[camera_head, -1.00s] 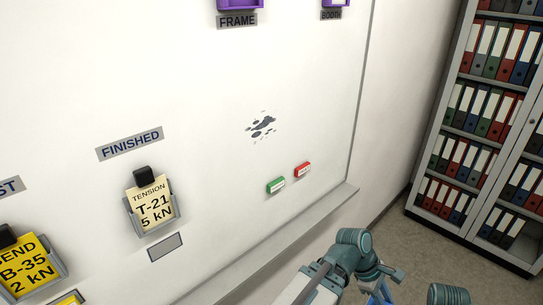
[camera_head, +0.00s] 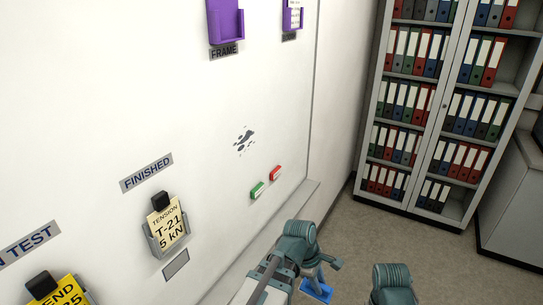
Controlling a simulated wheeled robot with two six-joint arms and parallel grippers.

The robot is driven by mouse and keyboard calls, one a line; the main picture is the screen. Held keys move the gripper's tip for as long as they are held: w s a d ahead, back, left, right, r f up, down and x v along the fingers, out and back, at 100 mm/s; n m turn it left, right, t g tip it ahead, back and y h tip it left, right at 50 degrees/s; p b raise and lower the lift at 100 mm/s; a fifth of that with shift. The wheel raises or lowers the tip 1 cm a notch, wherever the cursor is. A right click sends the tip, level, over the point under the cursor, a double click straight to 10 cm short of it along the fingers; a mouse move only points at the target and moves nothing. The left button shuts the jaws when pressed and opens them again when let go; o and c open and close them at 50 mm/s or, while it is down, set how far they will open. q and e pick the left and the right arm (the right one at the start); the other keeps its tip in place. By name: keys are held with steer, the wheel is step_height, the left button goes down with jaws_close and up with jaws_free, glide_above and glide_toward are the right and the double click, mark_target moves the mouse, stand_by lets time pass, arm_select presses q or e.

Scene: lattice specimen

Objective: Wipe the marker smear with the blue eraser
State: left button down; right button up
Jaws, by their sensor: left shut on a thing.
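The marker smear (camera_head: 244,140) is a patch of dark grey blots on the white board, above the green and red erasers. My left gripper (camera_head: 317,279) is low in the view, right of the board's lower ledge, partly hidden by its own arm. It is shut on the blue eraser (camera_head: 316,291), which shows as a flat blue piece below the fingers. The eraser is apart from the board, below and to the right of the smear. My right gripper is out of view.
A green eraser (camera_head: 257,190) and a red eraser (camera_head: 275,173) are on the board below the smear. Purple holders (camera_head: 226,22) are above. A binder cabinet (camera_head: 440,110) stands at right.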

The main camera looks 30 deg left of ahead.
arm_select(q)
steer(key=w+a+r+y+p, duration=0.3)
steer(key=a+r+y+p, duration=0.3)
steer(key=r, duration=0.5)
steer(key=w+a+r+y+p, duration=0.35)
steer(key=a+r+p, duration=0.3)
steer(key=r, duration=0.35)
steer(key=w+a+r+y+p, duration=0.2)
steer(key=a+r+y+p, duration=0.5)
steer(key=r, duration=0.4)
steer(key=shift+h, duration=0.75)
steer(key=shift+w+a, duration=0.15)
steer(key=shift+a, duration=2.35)
steer(key=shift+w+a, duration=0.1)
steer(key=shift+a, duration=0.85)
steer(key=shift+w+d, duration=0.2)
steer(key=shift+w, duration=1.6)
steer(key=shift+w, duration=0.1)
steer(key=shift+w, duration=1.7)
